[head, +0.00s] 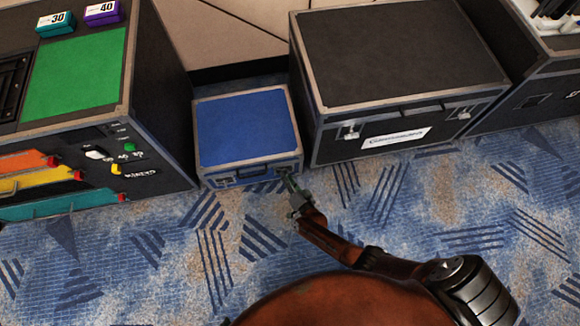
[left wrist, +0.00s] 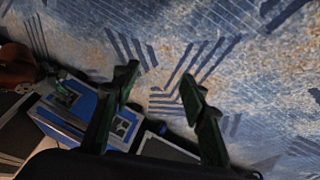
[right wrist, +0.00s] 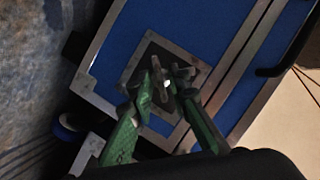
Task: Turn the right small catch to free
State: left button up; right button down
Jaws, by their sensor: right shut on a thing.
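The small blue case (head: 245,130) stands on the carpet between two black cases, with its lid down. Its right small catch (head: 283,172) is at the right of its front face. My right gripper (head: 293,189) reaches it from the front. In the right wrist view, the green fingers of my right gripper (right wrist: 160,90) are closed around the upright metal piece of the catch (right wrist: 157,68), set in a dark square plate with a metal frame. The fingers hide part of the catch. My left gripper (left wrist: 160,82) is open and empty over the carpet.
A large black case (head: 400,50) stands close at the right of the blue case. A black case with a green top (head: 75,75) and coloured drawers stands at the left. The patterned carpet (head: 130,260) in front is clear.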

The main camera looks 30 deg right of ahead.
pick_arm(q)
jog(key=s+a+r+g+y+p, duration=0.1)
jog(key=s+a+r+g+p, duration=0.1)
jog(key=s+a+r, duration=0.1)
jog(key=shift+s+r, duration=0.35)
pick_arm(e)
jog(key=n+h, duration=0.1)
jog(key=n, duration=0.1)
jog(key=n+g+h, duration=0.1)
jog(key=n, duration=0.1)
jog(key=n+h, duration=0.1)
jog(key=n, duration=0.1)
jog(key=shift+w+a+r+g+h, duration=0.1)
jog(key=shift+w+r+g+h, duration=0.15)
jog(key=shift+w+g+h, duration=0.1)
jog(key=shift+r, duration=0.1)
jog(key=shift+w, duration=0.1)
jog(key=c, duration=2.2)
grip_release()
jog(key=shift+c, duration=0.2)
pick_arm(q)
jog(key=shift+w, duration=0.1)
pick_arm(e)
jog(key=shift+o, duration=0.4)
pick_arm(q)
jog(key=shift+d, duration=0.1)
